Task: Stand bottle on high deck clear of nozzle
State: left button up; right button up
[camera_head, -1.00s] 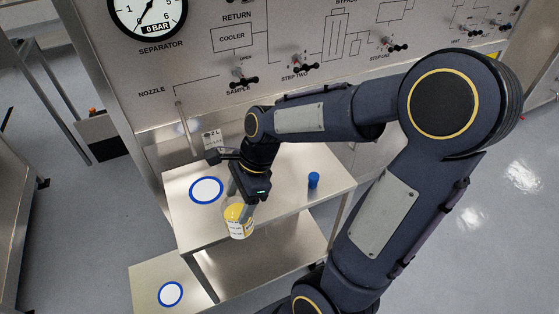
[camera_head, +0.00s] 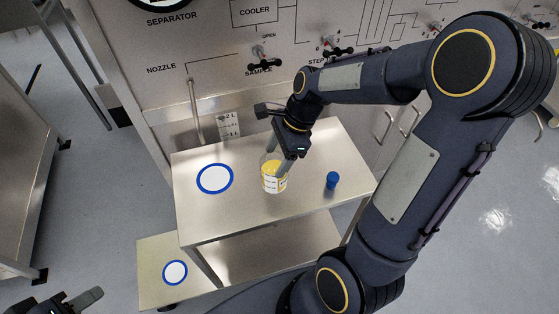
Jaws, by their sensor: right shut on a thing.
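The bottle (camera_head: 274,184) is clear with yellow contents and a white label. My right gripper (camera_head: 279,163) is shut on its upper part. The bottle looks upright over the high deck (camera_head: 235,222), right of the blue-ringed white disc (camera_head: 215,179); I cannot tell whether its base touches the deck. The nozzle (camera_head: 194,112) is a thin pipe hanging from the panel, behind and left of the bottle and apart from it. My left gripper (camera_head: 85,303) shows partly at the bottom left corner, away from the deck; its jaw opening is not clear.
A blue cap (camera_head: 332,180) stands on the deck right of the bottle. A lower deck (camera_head: 155,250) with another ringed disc (camera_head: 175,272) is at the lower left. The panel with valve handles (camera_head: 262,62) rises behind. The deck's front left is clear.

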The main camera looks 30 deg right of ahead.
jog(key=f, duration=0.1)
jog(key=w+d+f, duration=0.1)
jog(key=w+f, duration=0.1)
jog(key=shift+w+d+f, duration=0.1)
jog(key=shift+d+f, duration=0.15)
jog(key=shift+d, duration=0.1)
jog(key=shift+f, duration=1.5)
jog(key=shift+f, duration=0.1)
jog(key=o, duration=1.3)
